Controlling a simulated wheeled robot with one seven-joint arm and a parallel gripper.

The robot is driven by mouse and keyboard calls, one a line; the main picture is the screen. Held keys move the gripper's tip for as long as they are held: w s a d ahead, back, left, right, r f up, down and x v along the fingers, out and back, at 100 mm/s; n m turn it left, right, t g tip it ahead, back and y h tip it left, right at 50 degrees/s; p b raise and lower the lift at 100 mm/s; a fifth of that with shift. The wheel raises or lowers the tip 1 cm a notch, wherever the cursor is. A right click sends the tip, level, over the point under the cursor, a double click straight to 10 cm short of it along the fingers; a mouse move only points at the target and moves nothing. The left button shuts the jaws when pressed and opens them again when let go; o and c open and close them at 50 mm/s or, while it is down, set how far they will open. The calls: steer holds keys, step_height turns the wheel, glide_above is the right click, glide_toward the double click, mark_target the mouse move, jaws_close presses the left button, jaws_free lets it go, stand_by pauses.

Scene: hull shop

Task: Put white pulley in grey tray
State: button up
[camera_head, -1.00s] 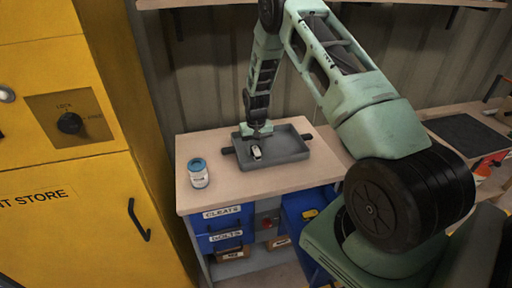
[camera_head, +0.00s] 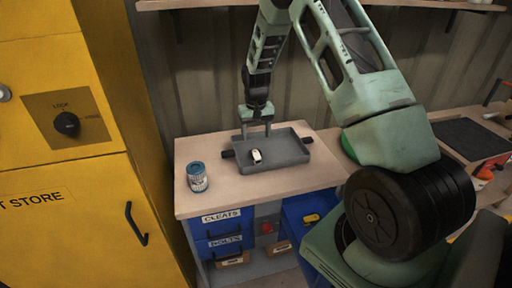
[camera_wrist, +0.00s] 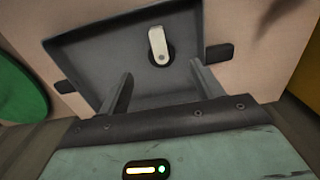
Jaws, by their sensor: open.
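The white pulley (camera_head: 257,156) lies inside the grey tray (camera_head: 285,158), on its floor near the left part in the head view. In the wrist view the pulley (camera_wrist: 158,45) lies flat on the floor of the tray (camera_wrist: 95,60), with a dark round part at one end. My gripper (camera_head: 256,134) is open and empty above the tray, its fingers pointing down. In the wrist view my gripper's fingers (camera_wrist: 160,85) stand apart with nothing between them, and the pulley shows beyond them.
The tray has dark handles at its sides and rests on a wooden bench top (camera_head: 222,200). Blue drawers (camera_head: 222,228) are below. A yellow cabinet (camera_head: 60,160) stands at the left. A green round thing (camera_wrist: 18,88) is beside the tray.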

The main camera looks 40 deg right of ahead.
steer(key=s+a+r+n, duration=0.1)
steer(key=a+r+n, duration=0.1)
steer(key=a+r, duration=0.45)
steer(key=s+a+r+n, duration=0.1)
steer(key=s+a+r, duration=0.15)
steer(key=a, duration=0.65)
steer(key=s+a+r+n+y, duration=0.1)
steer(key=s+a+r+n, duration=0.2)
steer(key=a, duration=0.4)
steer(key=s+a+r+n, duration=0.1)
steer(key=s+a+r, duration=0.1)
steer(key=s+a, duration=0.4)
steer(key=s+a+r+n, duration=0.1)
steer(key=s+a+n, duration=0.2)
steer(key=s, duration=0.7)
steer(key=s+a+r+n, duration=0.1)
steer(key=s+a+n, duration=0.2)
steer(key=s, duration=0.7)
steer(key=shift+s+a, duration=0.15)
steer(key=shift+a, duration=0.5)
